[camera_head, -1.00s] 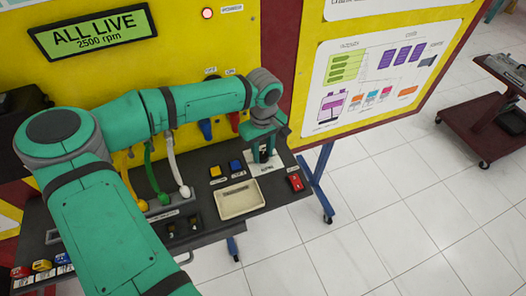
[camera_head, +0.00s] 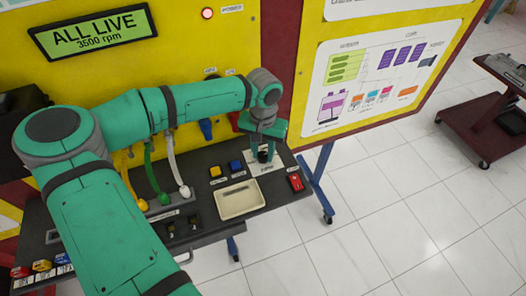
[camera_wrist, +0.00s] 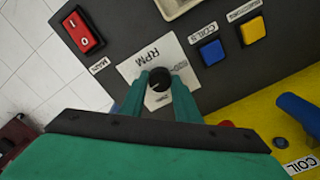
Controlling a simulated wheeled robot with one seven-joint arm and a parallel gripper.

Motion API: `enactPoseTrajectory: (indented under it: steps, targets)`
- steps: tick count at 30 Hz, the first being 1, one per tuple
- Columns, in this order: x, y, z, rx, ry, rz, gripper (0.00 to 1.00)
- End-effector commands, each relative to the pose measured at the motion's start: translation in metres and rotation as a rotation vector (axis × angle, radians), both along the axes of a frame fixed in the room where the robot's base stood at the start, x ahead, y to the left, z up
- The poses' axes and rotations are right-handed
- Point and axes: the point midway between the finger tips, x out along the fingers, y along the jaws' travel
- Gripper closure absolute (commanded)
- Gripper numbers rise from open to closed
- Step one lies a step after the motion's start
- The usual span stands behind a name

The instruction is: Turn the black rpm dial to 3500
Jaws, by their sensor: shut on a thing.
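The black rpm dial (camera_wrist: 158,80) sits on a white plate marked RPM (camera_wrist: 137,66) on the dark panel. In the wrist view my gripper (camera_wrist: 158,86) has one green finger on each side of the dial, shut on it. The dial's pointer mark is small and hard to read. In the head view my gripper (camera_head: 265,150) is over the dial (camera_head: 263,156), which shows dark between the fingers. The green display (camera_head: 93,36) on the yellow board reads ALL LIVE and 3500 rpm.
A red switch (camera_wrist: 83,31), a blue button (camera_wrist: 211,52) and a yellow button (camera_wrist: 252,29) are on the panel near the dial. A cream tray (camera_head: 239,200) is in front. Green and white leads (camera_head: 182,190) stand left of my gripper.

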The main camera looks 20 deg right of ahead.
Motion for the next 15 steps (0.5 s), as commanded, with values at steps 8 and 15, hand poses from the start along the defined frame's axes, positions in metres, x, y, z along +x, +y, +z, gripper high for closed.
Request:
enactPoseTrajectory:
  steps: [8,15]
  targets:
    - [-0.0006,-0.0009,-0.0004,-0.002,0.001,-0.093,0.93]
    - [-0.0007,-0.0011,-0.0004,-0.002,0.000,-0.114,0.93]
